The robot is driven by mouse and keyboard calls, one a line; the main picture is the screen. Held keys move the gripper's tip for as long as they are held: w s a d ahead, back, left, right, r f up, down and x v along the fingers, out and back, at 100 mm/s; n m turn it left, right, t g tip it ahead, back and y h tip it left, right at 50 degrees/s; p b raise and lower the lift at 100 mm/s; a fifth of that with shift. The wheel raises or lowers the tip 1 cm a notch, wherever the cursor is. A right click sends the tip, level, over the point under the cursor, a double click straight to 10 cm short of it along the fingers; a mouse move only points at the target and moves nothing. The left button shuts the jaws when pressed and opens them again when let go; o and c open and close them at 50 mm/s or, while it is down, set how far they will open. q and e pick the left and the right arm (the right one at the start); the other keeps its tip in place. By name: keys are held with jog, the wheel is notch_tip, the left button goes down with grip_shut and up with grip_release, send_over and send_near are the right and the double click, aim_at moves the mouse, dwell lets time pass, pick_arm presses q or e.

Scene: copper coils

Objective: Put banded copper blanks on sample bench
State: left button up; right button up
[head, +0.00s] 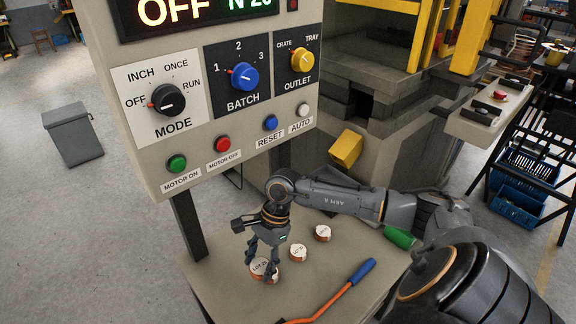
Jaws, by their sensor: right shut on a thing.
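Three small copper blanks with white labelled tops are in the head view on a grey bench top (215,272). The nearest blank (264,268) is between the fingers of my right gripper (263,271), which points down and is shut on it. I cannot tell whether this blank touches the bench. A middle blank (298,252) and a far blank (322,233) lie to its right in a slanting row, apart from each other. The print on the labels is too small to read fully. My left gripper is not in view.
A control panel (215,110) with knobs and buttons stands above the bench's back left. A green cylinder (400,238) lies by my right arm. A yellow chute (346,148) is behind.

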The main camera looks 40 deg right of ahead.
jog(key=w+d+m+t+h+b, duration=0.1)
jog(key=w+d+m+t+b, duration=0.2)
jog(key=d+m, duration=0.5)
jog(key=b, duration=0.1)
send_near(235, 300)
jog(key=shift+w+a+f, duration=0.2)
jog(key=shift+w+f, duration=0.1)
jog(key=shift+w, duration=0.15)
jog(key=shift+w+a+f, duration=0.2)
jog(key=shift+w+f, duration=0.1)
jog(key=shift+w, duration=0.1)
jog(key=shift+a+f, duration=0.35)
jog(key=f+b, duration=0.3)
jog(key=shift+a+f, duration=0.3)
jog(key=shift+f, duration=0.1)
jog(key=shift+r, duration=0.1)
